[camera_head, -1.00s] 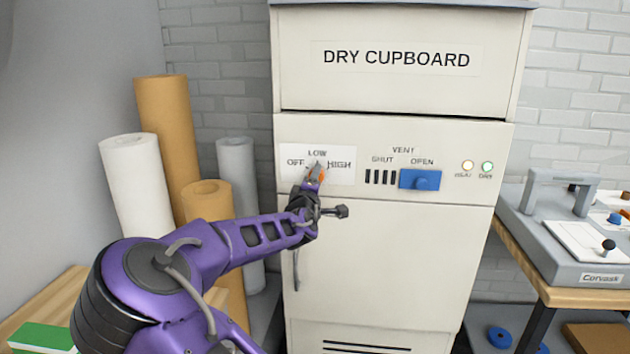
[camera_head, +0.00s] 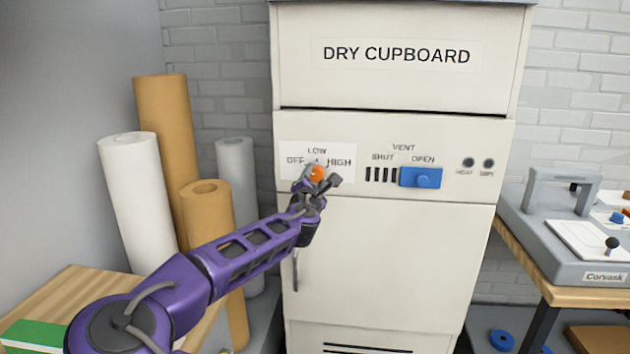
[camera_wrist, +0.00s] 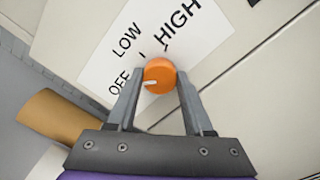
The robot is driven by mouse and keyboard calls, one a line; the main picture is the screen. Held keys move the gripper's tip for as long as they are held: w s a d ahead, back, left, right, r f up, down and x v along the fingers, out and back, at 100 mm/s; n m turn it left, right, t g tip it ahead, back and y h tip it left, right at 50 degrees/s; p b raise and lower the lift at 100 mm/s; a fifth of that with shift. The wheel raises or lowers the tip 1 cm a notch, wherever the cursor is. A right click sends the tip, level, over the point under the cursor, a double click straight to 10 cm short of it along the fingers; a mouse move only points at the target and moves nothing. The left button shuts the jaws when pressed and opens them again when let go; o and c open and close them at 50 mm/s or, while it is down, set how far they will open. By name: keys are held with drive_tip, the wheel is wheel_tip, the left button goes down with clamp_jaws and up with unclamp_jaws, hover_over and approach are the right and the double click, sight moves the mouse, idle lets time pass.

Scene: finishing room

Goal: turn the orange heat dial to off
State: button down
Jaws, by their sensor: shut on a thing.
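The orange heat dial (camera_head: 317,173) is on the cupboard's control panel, beside a white label (camera_head: 340,150) reading OFF, LOW and HIGH. In the wrist view the dial (camera_wrist: 161,72) shows a white pointer mark on its left side, pointing toward OFF. My gripper (camera_head: 321,178) is at the dial. In the wrist view my gripper (camera_wrist: 160,80) has one finger on each side of the dial and is shut on it. My gripper partly hides the dial and label in the head view.
The blue vent slider (camera_head: 421,178) stands at OPEN, right of the dial. Two indicator lamps (camera_head: 478,163) at the panel's right are dark. Paper rolls (camera_head: 134,205) stand left of the cupboard. A bench with a grey machine (camera_head: 565,235) is at right.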

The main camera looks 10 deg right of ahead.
drive_tip(key=shift+n, duration=0.6)
drive_tip(key=shift+c, duration=1.4)
unclamp_jaws()
drive_tip(key=v, duration=1.7)
drive_tip(key=shift+s, duration=0.25)
drive_tip(key=shift+r, duration=0.1)
